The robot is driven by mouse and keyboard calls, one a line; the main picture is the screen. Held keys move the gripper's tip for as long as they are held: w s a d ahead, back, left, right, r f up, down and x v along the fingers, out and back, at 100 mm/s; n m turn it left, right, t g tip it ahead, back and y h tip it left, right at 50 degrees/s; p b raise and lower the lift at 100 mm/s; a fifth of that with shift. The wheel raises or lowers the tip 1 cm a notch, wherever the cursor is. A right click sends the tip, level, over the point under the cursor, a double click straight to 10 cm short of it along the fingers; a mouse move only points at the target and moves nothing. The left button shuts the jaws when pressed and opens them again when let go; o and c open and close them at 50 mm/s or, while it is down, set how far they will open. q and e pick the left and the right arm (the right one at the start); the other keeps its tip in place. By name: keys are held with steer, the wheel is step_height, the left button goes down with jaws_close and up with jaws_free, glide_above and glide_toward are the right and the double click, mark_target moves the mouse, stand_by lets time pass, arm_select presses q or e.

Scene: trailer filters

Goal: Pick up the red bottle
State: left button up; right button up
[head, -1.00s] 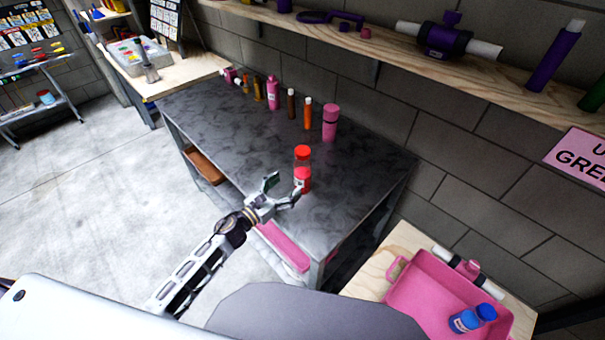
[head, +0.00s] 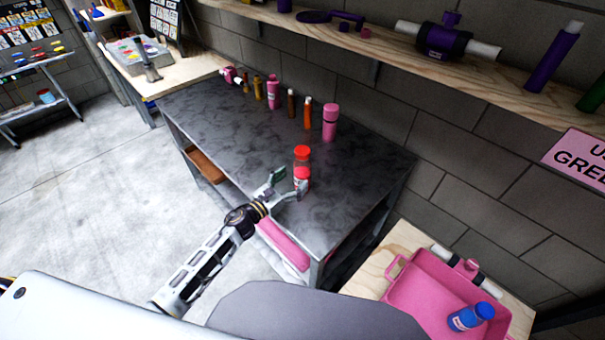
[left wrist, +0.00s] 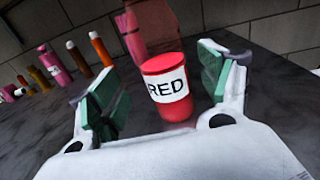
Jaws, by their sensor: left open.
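In the left wrist view the bottle's red part (left wrist: 172,110), with a white label reading RED, sits between the two green-padded fingers (left wrist: 160,82). Gaps show on both sides of it there. My right gripper is not in view.
A pink bottle (head: 330,122) and several other bottles line the table's back, clear of my left gripper. A pink tray (head: 420,280) with a blue bottle (head: 468,318) is at the lower right. A wooden shelf (head: 370,50) runs along the wall.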

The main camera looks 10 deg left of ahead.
mark_target(297, 178)
arm_select(q)
steer(key=shift+p+x, duration=0.4)
steer(key=shift+x, duration=1.6)
steer(key=shift+w+d+r, duration=0.1)
steer(key=shift+w+d, duration=0.05)
steer(key=shift+d, duration=0.15)
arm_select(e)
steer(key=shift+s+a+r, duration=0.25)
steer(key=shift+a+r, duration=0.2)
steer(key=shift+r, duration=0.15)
arm_select(q)
steer(key=shift+c, duration=0.4)
steer(key=c, duration=1.2)
steer(key=shift+c, duration=0.2)
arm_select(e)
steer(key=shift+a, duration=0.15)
